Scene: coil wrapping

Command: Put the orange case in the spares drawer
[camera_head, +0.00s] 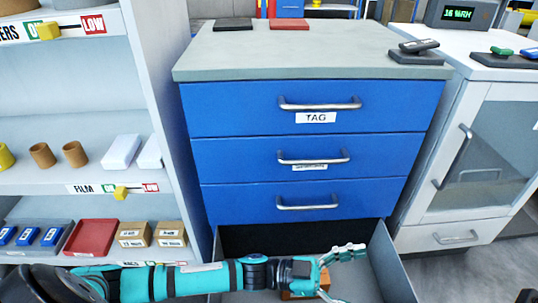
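The blue cabinet (240,108) has its lowest drawer (392,268) pulled open. Its three upper drawers are shut. The top one reads TAG; the second drawer's label (310,167) is partly covered by its handle and unreadable. The orange case (300,295) shows at the bottom edge, within the open drawer's outline and partly hidden by my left gripper. My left gripper (345,272) reaches across the open drawer from the left. Its fingers are spread, and the case is beside and below them, not visibly clamped. My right gripper is not in view.
A shelf rack (165,100) on the left holds cups, white boxes, a red tray (92,238) and small cartons. A white glass-door cabinet (470,150) stands at right. A black pad (233,24) and red pad (289,24) lie on the mostly clear countertop.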

